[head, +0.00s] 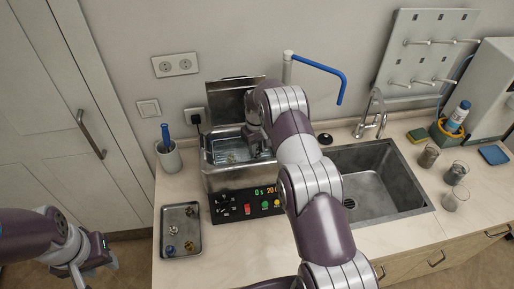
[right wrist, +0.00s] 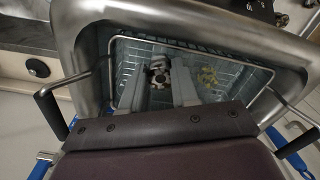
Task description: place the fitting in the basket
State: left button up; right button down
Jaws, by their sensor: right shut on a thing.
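A metallic fitting (right wrist: 158,72) sits between the fingertips of my right gripper (right wrist: 158,85) in the right wrist view. The gripper is shut on it, over the wire basket (right wrist: 205,45). The basket sits inside the steel tank of the bath and has black-gripped handles. In the head view my right gripper (head: 256,142) reaches into the open bath (head: 218,181), and the arm hides part of it. I cannot tell whether the fitting touches the basket floor. My left gripper (head: 82,268) is at the lower left, away from the counter; its jaw opening is unclear.
A yellowish cluster (right wrist: 207,77) shows in the basket, right of the fingers. A metal tray (head: 181,212) with several small parts lies left of the bath. The raised lid (head: 226,95) stands behind. A sink (head: 375,185) with a tap is to the right; a cup (head: 168,157) stands left.

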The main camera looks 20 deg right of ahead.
jog(key=c, duration=0.9)
grip_release()
jog(key=shift+o, duration=0.2)
jog(key=shift+r, duration=0.1)
